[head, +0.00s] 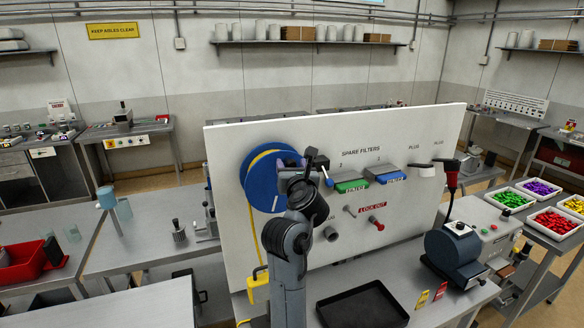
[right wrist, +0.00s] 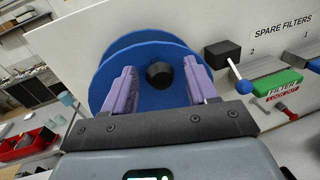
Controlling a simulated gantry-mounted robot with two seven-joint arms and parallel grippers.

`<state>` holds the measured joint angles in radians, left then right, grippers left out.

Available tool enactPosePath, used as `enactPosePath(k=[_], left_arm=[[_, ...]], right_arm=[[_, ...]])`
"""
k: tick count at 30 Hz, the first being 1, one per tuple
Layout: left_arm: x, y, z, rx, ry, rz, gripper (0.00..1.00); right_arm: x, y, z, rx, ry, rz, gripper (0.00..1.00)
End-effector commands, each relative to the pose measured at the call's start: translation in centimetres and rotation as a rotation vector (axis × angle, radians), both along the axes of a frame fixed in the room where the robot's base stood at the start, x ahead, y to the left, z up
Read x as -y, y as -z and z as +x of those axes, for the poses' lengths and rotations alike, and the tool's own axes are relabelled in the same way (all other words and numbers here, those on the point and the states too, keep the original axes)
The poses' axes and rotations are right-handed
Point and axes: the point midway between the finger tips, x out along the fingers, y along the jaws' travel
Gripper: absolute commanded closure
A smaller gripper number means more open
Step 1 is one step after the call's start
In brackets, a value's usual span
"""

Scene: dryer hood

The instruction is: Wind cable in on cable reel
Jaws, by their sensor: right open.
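The cable reel (head: 256,190) is a blue disc on the upright white panel. Yellow cable shows on it and hangs down the panel to a yellow end piece (head: 258,286). In the right wrist view the reel (right wrist: 112,62) carries a black knob (right wrist: 160,75). My right gripper (head: 291,160) is in front of the reel's right part. In the right wrist view its purple fingers (right wrist: 160,68) are open, one on each side of the knob, with gaps visible. The gripper and arm hide part of the reel in the head view. My left gripper is not in view.
Right of the reel, a black block with a blue-knobbed lever (right wrist: 240,82), a green filter (head: 351,186), a blue filter (head: 391,178) and a red lockout knob (head: 376,222) stick out. A black tray (head: 362,305) lies below. A dark blue machine (head: 458,247) stands at right.

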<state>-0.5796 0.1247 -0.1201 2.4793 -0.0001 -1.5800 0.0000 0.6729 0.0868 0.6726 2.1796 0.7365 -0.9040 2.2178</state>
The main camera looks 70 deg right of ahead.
Motion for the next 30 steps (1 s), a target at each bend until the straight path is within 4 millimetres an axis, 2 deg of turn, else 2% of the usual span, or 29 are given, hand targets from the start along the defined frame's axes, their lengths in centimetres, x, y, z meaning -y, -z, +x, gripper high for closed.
enactPosePath(k=[5,6,17,25,30], left_arm=[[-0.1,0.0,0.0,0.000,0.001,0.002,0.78],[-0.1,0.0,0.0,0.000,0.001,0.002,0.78],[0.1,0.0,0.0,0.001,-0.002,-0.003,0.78],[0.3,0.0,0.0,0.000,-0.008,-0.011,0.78],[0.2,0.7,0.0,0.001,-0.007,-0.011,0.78]], right_arm=[[0.0,0.0,0.0,0.000,0.000,0.000,0.42],[0.0,0.0,0.0,0.000,0.000,0.000,0.45],[0.0,0.0,0.0,0.000,0.000,0.000,1.00],[-0.1,0.0,0.1,0.003,-0.001,0.003,1.00],[-0.4,0.2,1.2,0.027,-0.013,0.023,1.00]])
